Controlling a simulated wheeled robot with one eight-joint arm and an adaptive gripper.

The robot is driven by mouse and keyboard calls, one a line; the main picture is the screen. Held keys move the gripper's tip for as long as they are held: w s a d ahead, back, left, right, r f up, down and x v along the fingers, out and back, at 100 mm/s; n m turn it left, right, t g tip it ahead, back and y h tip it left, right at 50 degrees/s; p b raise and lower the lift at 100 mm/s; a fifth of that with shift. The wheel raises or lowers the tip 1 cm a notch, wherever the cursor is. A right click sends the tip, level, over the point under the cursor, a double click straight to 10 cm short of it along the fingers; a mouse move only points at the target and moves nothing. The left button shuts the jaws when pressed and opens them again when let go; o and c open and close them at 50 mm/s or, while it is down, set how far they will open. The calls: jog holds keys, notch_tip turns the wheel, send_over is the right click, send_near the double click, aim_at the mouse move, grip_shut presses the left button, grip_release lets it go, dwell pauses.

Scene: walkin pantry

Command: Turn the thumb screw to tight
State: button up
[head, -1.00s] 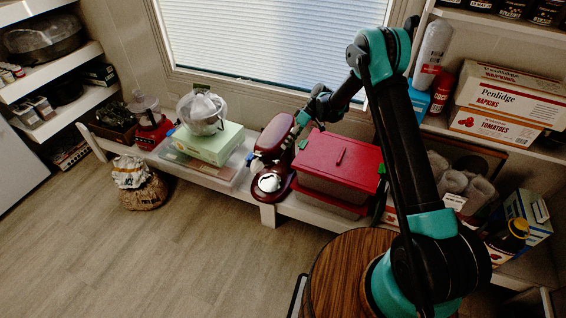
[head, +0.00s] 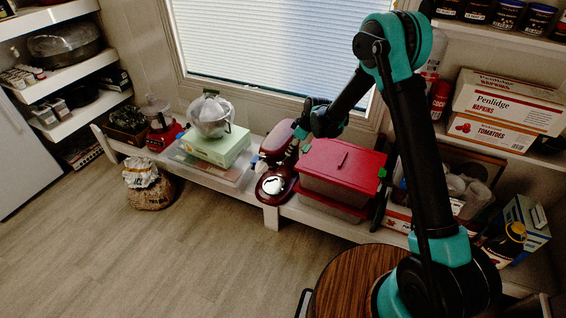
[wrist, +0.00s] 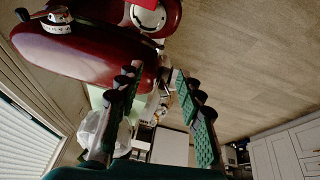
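A dark red stand mixer (head: 277,141) with a round silver plate on its base stands on the low white shelf. In the wrist view the mixer (wrist: 85,55) fills the upper left, with a silver-banded round part (wrist: 55,19) on its body. I cannot make out for sure which part is the thumb screw. My gripper (head: 298,139) is at the mixer's right side, close to its head. In the wrist view my gripper (wrist: 155,75) has its two green-padded fingers apart, with the mixer's edge just beyond the tips. Nothing is held between them. Whether a finger touches the mixer is unclear.
A red-lidded box (head: 341,165) stands right beside the mixer and under my forearm. The window (head: 265,45) is behind. The floor (head: 190,250) in front is clear.

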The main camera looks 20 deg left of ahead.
aim_at(279, 163)
jog(key=x, duration=1.1)
jog(key=shift+a+f, duration=0.2)
jog(key=shift+f, duration=0.1)
grip_shut()
